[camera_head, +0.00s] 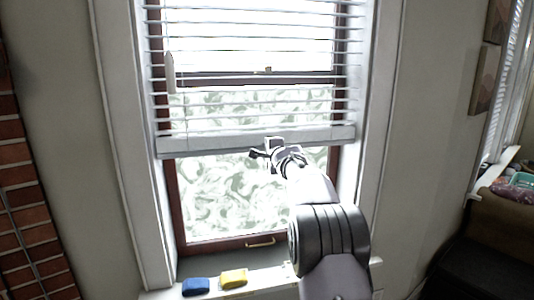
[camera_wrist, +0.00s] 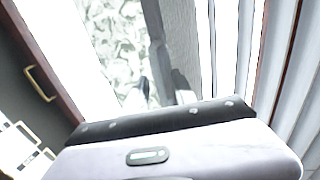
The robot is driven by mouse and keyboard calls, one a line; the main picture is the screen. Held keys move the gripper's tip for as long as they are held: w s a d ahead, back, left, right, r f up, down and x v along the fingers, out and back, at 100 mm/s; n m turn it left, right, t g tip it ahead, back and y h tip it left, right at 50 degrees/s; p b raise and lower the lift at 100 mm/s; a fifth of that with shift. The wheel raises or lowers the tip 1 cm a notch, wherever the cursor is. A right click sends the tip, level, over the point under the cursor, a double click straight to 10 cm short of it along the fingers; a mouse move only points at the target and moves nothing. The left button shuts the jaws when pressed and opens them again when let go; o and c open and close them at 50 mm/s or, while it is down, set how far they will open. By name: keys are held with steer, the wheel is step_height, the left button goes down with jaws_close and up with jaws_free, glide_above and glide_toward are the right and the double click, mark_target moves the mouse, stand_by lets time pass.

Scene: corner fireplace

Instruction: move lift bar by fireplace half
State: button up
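The lift bar, the pale bottom rail of the window blind (camera_head: 210,143), hangs level across the window about halfway down in the head view. In the wrist view the rail (camera_wrist: 182,32) runs up the picture, with a darker edge along its left side. My gripper (camera_head: 267,153) is at the rail's lower edge, right of its middle. In the wrist view its two fingers (camera_wrist: 160,88) stand apart, close to the rail's dark edge. Whether they touch the rail or straddle it, I cannot tell.
The brown-framed window (camera_head: 240,200) with patterned glass lies behind the blind. A brass handle (camera_head: 260,241) is on its lower frame. A blue block (camera_head: 196,286) and a yellow block (camera_head: 233,279) lie on the sill. Brickwork (camera_head: 25,200) stands at left.

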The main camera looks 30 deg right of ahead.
steer(key=b+v, duration=0.5)
steer(key=v, duration=1.2)
steer(key=shift+s+b, duration=0.25)
steer(key=shift+b, duration=0.1)
steer(key=shift+a+r, duration=0.1)
steer(key=shift+r, duration=0.05)
